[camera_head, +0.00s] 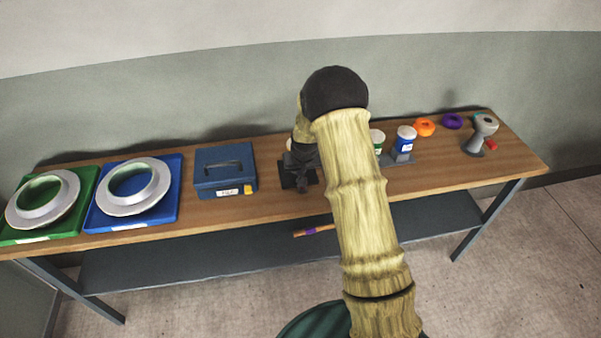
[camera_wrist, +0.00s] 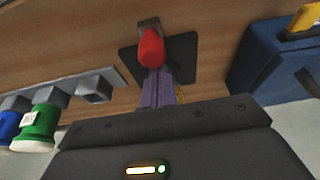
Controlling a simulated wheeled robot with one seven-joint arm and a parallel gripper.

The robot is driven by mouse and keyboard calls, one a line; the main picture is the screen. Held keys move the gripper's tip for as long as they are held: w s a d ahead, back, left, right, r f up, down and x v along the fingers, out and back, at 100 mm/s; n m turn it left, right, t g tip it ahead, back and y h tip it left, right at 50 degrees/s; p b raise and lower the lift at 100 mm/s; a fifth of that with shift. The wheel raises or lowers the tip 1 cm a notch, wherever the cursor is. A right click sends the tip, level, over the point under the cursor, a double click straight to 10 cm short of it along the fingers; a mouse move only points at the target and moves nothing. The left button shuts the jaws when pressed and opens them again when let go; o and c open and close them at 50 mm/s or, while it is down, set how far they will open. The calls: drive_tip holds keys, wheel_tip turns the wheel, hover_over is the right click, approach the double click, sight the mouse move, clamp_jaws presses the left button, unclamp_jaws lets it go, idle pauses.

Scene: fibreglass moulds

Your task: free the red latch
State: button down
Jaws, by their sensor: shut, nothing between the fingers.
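The red latch (camera_wrist: 150,48) shows in the wrist view, with its rounded end toward me. It sits by a grey metal bracket (camera_wrist: 149,24) on a dark square plate (camera_wrist: 184,60). The plate (camera_head: 288,180) also shows in the head view, where I cannot make out the latch behind my arm. My gripper (camera_wrist: 157,78) is shut and empty, its purplish fingers just below the latch in the wrist view. I cannot tell whether they touch it. In the head view my gripper (camera_head: 302,184) is a dark shape over the plate.
A blue box (camera_head: 225,171) stands left of the plate on the wooden bench (camera_head: 260,208). Green (camera_head: 377,140) and blue (camera_head: 405,139) jars stand right of it. Ringed moulds lie far left; orange and purple rings and a grey stand (camera_head: 484,127) are far right.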

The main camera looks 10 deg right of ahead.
drive_tip(key=shift+s+f, duration=0.25)
drive_tip(key=shift+r+p, duration=0.4)
drive_tip(key=shift+r, duration=0.1)
drive_tip(key=p+v, duration=0.4)
drive_tip(key=v, duration=0.5)
drive_tip(key=shift+r+p, duration=0.2)
drive_tip(key=shift+p, duration=0.15)
drive_tip(key=shift+w, duration=0.1)
drive_tip(key=s+r, duration=0.4)
drive_tip(key=s, duration=0.5)
drive_tip(key=s+d+r+g, duration=0.1)
drive_tip(key=s+r, duration=0.3)
drive_tip(key=s, duration=0.5)
drive_tip(key=s+r, duration=0.4)
drive_tip(key=s, duration=0.5)
drive_tip(key=shift+s+d+r, duration=0.15)
drive_tip(key=shift+s+r, duration=0.1)
drive_tip(key=shift+r, duration=0.1)
